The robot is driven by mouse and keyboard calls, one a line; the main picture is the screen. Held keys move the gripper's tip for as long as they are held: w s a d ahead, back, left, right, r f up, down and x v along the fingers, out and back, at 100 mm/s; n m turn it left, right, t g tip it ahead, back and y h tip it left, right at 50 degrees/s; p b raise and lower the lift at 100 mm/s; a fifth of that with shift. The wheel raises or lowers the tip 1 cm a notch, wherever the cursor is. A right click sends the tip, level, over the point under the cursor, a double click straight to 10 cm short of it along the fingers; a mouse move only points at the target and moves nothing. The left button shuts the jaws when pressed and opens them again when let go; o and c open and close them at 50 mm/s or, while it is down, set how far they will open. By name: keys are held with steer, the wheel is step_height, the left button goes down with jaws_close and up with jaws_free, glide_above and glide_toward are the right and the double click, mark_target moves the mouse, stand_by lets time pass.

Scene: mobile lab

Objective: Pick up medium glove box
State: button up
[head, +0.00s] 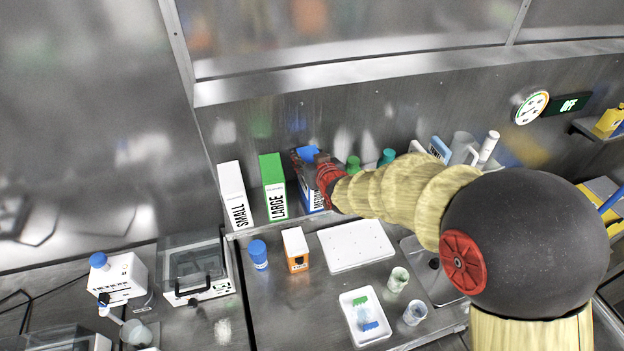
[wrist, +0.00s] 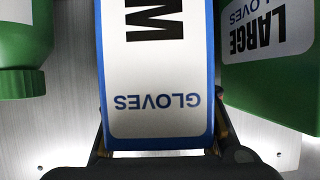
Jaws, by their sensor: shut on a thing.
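The medium glove box (head: 318,200) is blue and white and stands upright on the back ledge in the head view, partly hidden by my gripper. My gripper (head: 311,164) is at its upper part, at the end of my arm reaching in from the right. In the wrist view the box (wrist: 157,85) fills the middle, its label reading "GLOVES" upside down. The fingers of my gripper (wrist: 162,140) are shut on the box, one on each side.
The green large glove box (head: 272,187) stands close to the left, and the white small box (head: 234,195) beyond it. Green-capped bottles (head: 386,157) stand to the right. Below are an orange and white box (head: 296,250), a white board (head: 356,246) and a tray (head: 364,318).

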jaws_close()
steer(key=shift+r, duration=0.2)
